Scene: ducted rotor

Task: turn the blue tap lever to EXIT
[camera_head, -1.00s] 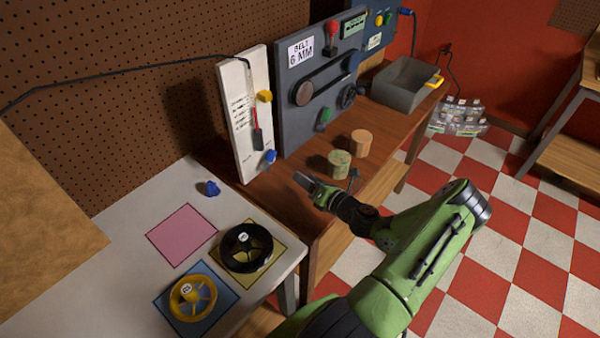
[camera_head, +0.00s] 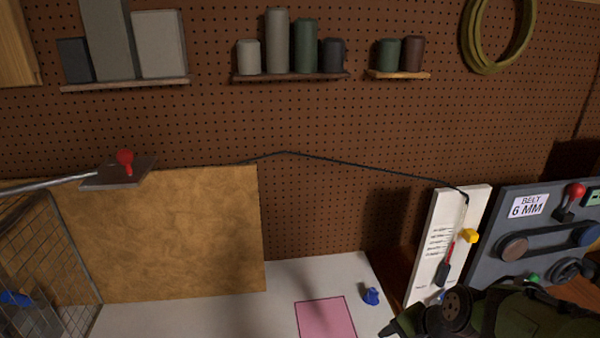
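Several blue parts show, and I cannot tell for certain which is the tap lever. A blue lever-like piece (camera_head: 15,298) is at the far left edge, seen at the wire mesh cage (camera_head: 62,262) and partly cut off. A small blue knob-like part (camera_head: 371,296) stands on the pale table. No EXIT label is readable. My gripper (camera_head: 392,329) is at the bottom edge, right of the pink square, dark and partly cut off; its opening cannot be made out.
A red-handled valve (camera_head: 124,160) sits on a grey plate with a pipe at left. A tan board (camera_head: 160,235) stands behind the pale table (camera_head: 215,318). The pink square (camera_head: 325,318) is bare. A white panel (camera_head: 433,235) and grey belt panel (camera_head: 500,255) stand at right.

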